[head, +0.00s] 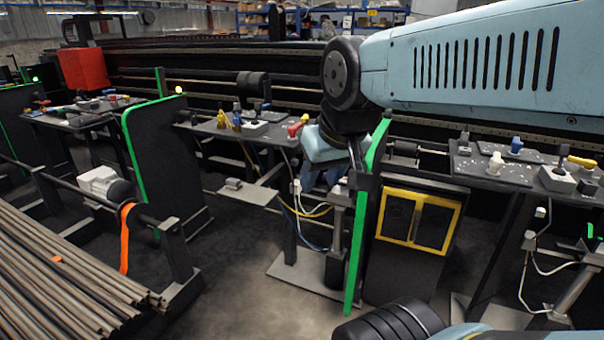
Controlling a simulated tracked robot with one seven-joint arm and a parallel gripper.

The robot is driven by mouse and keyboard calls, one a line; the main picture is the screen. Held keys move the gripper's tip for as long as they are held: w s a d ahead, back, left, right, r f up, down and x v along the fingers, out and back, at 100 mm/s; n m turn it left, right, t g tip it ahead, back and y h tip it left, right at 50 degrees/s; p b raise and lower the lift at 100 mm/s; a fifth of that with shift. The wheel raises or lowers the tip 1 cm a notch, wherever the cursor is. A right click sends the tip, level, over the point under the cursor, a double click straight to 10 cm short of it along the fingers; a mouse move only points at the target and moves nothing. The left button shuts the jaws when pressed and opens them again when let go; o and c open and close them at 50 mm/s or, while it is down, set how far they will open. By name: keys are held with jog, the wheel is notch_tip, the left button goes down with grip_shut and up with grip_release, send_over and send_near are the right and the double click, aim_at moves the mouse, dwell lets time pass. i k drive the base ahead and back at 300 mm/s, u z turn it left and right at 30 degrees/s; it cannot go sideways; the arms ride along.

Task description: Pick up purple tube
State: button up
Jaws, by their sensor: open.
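I cannot make out a purple tube in the head view. A stack of long grey-brown tubes (70,275) lies at the lower left, and none of them looks purple. My light-blue arm reaches in from the upper right and bends down at a dark joint near the middle. A light-blue link shows below that joint, over the middle workbench (205,128).
An orange strap (125,240) hangs beside the stack. Green-edged dark panels (160,160) stand left and centre, near a yellow-framed cabinet (418,219). Small tools cover the right workbench (520,178). A long dark machine (200,68) runs behind. Grey floor is open at lower centre.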

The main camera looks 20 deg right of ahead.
aim_at(344, 180)
jog(key=z, duration=0.25)
jog(key=i, duration=1.25)
jog(key=z, duration=0.7)
jog(key=k, duration=0.9)
jog(key=z, duration=0.15)
jog(key=i, duration=0.9)
jog(key=u, duration=0.1)
